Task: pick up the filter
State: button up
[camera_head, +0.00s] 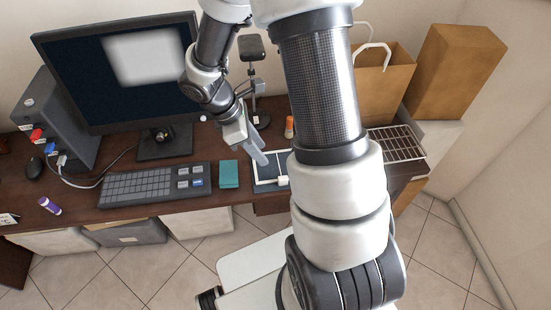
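I cannot tell for sure which thing is the filter. A flat white-framed panel (263,182) lies on the desk, partly hidden behind my arm. My gripper (262,159) points down over the panel's left part. Its grey fingers are small and seen edge-on, so I cannot tell whether they are open or shut, or whether they touch the panel. No object clearly shows between them.
A teal box (229,174) and a keyboard (152,185) lie left of the panel. A monitor (120,70) and a lamp-like stand (252,75) are behind. An orange bottle (289,127), a wire rack (397,144) and paper bags (385,85) stand to the right.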

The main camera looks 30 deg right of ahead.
jog(key=b, duration=0.2)
send_over(283, 177)
jog(key=a, duration=0.3)
notch_tip(283, 177, down, 10)
jog(key=shift+w+d+r, duration=0.1)
jog(key=x, duration=0.5)
jog(key=shift+w, duration=0.2)
jog(key=shift+r, duration=0.1)
grip_shut()
